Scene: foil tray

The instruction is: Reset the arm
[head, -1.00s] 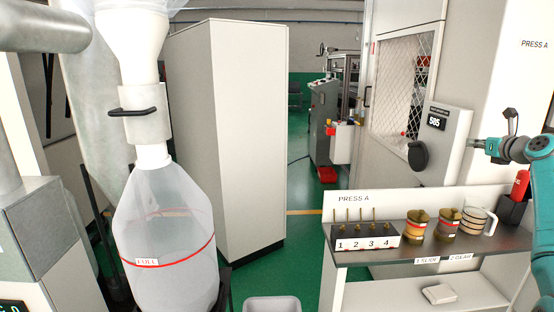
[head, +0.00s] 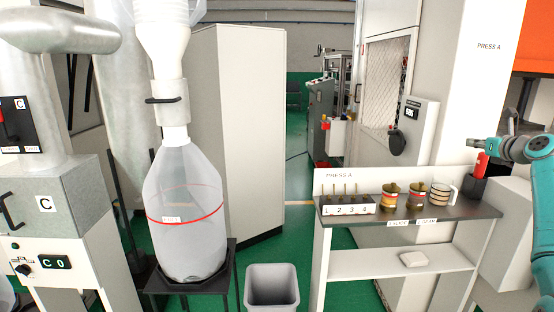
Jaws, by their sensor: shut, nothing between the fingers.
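My gripper (head: 476,143) is at the right edge of the head view, on the end of my teal arm (head: 540,160). It points left, above the right end of the PRESS A shelf. It looks small here, and its fingers are shut with nothing seen between them. It is near a red-topped item in a dark holder (head: 478,187); I cannot tell the gap in depth. The rest of my arm runs down out of the picture on the right.
The PRESS A shelf (head: 455,211) bears a numbered block (head: 347,209), two brown-banded pots (head: 390,196) and a mug (head: 443,195). A grey bin (head: 271,288) stands between. Green floor shows behind.

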